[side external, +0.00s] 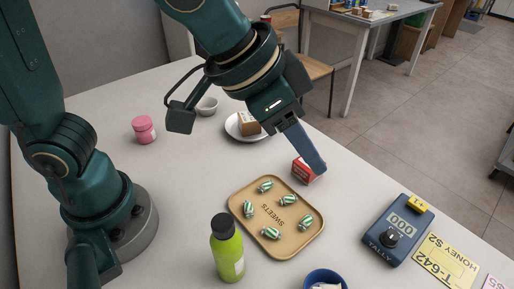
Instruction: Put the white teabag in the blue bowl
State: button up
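The blue bowl (316,275) stands at the bottom edge of the side view, partly cut off by the frame. Something whitish (326,286) lies inside it; too little shows to tell whether it is the white teabag. I see no other clear teabag on the table. My gripper (318,168) points down at a small red box (301,171), well behind the bowl and beyond the tan tray. The finger overlaps the box in the picture and hides part of it. I cannot tell whether the fingers are apart or hold the box.
A tan tray (240,210) of striped sweets lies between my gripper and the bowl. A green bottle (228,255) stands to its left. Behind are a pink jar (144,130), white plate (233,127) with a brown box, and small white bowl (207,106).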

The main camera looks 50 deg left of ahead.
jog(key=s+a+r+n+t+y, duration=0.15)
jog(key=a+n, duration=0.25)
jog(key=a, duration=0.8)
jog(key=s+a+f+n+g+y, duration=0.1)
jog(key=s+a+f, duration=0.2)
jog(key=s, duration=0.4)
jog(key=shift+a, duration=0.4)
